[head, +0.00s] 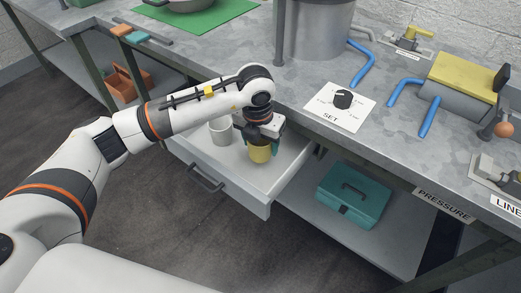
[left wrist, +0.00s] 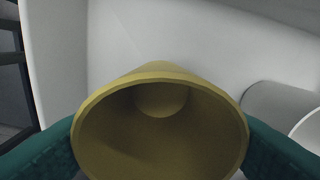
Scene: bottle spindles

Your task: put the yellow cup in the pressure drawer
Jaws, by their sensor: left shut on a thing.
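The yellow cup (head: 260,154) is held by my left gripper (head: 261,143), whose fingers close on its sides. In the head view the cup is over the inside of an open white drawer (head: 283,171) under the bench. I cannot tell whether its base touches the drawer floor. In the left wrist view the yellow cup (left wrist: 160,125) shows its open mouth, between teal fingers. The drawer's handle (head: 206,180) faces the lower left. The PRESSURE label (head: 443,205) is on the bench edge, well right of this drawer. My right gripper is not in view.
A teal toolbox (head: 352,196) sits on the lower shelf. The bench carries a knob on a SET card (head: 324,110) and blue pipes.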

